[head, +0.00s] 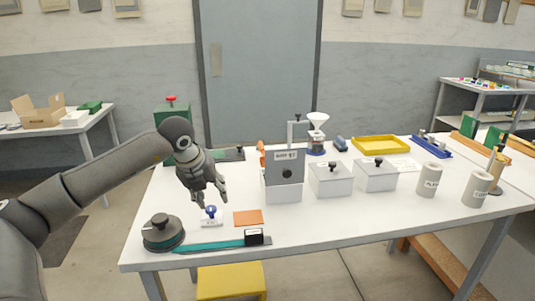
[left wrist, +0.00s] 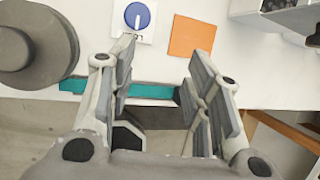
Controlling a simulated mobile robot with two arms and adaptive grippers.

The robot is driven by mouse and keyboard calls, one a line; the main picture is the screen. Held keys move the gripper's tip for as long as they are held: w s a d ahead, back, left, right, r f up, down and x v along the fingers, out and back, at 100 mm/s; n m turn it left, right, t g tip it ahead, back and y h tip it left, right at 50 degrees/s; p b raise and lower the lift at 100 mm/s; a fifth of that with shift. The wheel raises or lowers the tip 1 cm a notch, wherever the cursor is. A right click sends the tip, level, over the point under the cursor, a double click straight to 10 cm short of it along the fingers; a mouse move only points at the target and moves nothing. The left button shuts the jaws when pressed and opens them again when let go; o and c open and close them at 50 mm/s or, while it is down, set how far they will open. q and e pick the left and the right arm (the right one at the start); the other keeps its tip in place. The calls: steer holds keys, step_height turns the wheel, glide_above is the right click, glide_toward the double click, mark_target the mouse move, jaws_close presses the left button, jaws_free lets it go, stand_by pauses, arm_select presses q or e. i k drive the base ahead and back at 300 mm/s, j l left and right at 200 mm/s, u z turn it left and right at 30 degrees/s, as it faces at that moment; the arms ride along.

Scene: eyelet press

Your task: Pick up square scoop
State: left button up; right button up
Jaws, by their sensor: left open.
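A long flat teal handle (head: 208,246) with a small black square block (head: 254,237) at its right end lies along the table's front edge; it looks like the square scoop. In the left wrist view the teal handle (left wrist: 150,90) runs across between my fingers, and its black end is mostly hidden behind the right finger. My left gripper (head: 211,197) is open and empty, above the table and behind the teal handle in the head view. It also shows in the left wrist view (left wrist: 157,65), with its fingers wide apart. My right gripper is not in view.
A dark round lidded piece (head: 163,232) sits by the handle's left end. A blue-knobbed item (head: 210,216) and an orange square (head: 248,217) lie just behind. A grey-fronted box (head: 284,175) and white lidded boxes (head: 330,178) stand to the right. A yellow stool (head: 231,281) is below.

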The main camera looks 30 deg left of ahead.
mark_target(260, 145)
steer(key=i+j, duration=0.2)
steer(key=i, duration=0.3)
steer(key=i+j, duration=0.2)
steer(key=i, duration=0.3)
steer(key=i+j, duration=0.2)
steer(key=i, duration=0.3)
